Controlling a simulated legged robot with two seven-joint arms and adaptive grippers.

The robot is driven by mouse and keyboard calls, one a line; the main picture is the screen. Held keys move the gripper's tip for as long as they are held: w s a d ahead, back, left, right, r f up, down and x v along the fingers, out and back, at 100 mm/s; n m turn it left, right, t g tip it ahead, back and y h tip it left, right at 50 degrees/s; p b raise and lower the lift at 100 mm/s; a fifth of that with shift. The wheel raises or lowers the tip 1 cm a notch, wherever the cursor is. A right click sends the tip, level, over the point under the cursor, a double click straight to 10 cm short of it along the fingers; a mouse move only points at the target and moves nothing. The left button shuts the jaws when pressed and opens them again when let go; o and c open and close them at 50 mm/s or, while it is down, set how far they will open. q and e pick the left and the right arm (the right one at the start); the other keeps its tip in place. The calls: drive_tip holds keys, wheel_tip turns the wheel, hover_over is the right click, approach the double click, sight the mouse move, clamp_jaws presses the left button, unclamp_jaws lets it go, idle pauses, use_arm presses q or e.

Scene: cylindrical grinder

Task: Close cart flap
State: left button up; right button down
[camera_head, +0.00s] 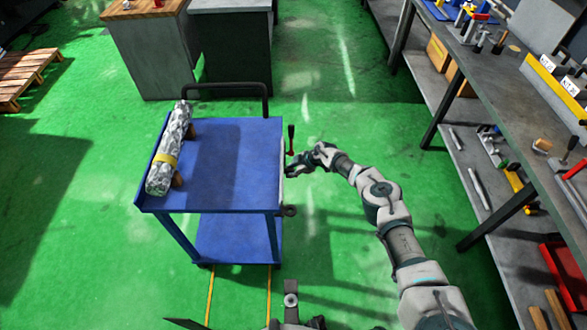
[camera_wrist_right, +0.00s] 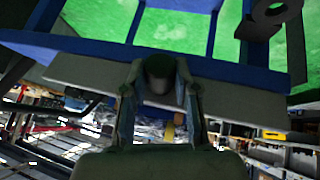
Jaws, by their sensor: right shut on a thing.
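The blue cart (camera_head: 232,165) stands on the green floor in the middle of the head view. Its right edge has a thin pale strip, seen nearly edge-on. In the right wrist view a grey panel (camera_wrist_right: 90,78), which looks like the flap, lies along the cart's blue frame (camera_wrist_right: 100,50). My right gripper (camera_head: 289,171) is at the cart's right edge. In the wrist view its fingers (camera_wrist_right: 160,85) are on either side of a dark round handle (camera_wrist_right: 160,68) and shut on it. My left gripper is not in view.
A shiny metal cylinder (camera_head: 170,147) lies on supports along the cart's left side. A black and red upright lever (camera_head: 291,138) stands by the right edge. A workbench (camera_head: 510,85) with tools is at right, a grey cabinet (camera_head: 150,52) behind. Green floor between is free.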

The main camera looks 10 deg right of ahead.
drive_tip(key=shift+w+a+r, duration=0.1)
drive_tip(key=shift+a+r, duration=0.1)
drive_tip(key=shift+r, duration=0.2)
drive_tip(key=shift+h+p, duration=0.4)
drive_tip(key=shift+p, duration=0.05)
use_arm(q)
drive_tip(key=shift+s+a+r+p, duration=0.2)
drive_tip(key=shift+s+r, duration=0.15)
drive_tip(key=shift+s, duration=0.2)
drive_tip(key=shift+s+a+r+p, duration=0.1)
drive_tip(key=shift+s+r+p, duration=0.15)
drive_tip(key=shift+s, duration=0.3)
use_arm(e)
drive_tip(key=shift+a+r+h, duration=0.1)
drive_tip(key=shift+a+h, duration=0.1)
drive_tip(key=shift+h, duration=0.4)
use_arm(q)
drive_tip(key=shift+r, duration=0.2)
use_arm(e)
drive_tip(key=shift+a+g, duration=0.1)
drive_tip(key=shift+g, duration=0.2)
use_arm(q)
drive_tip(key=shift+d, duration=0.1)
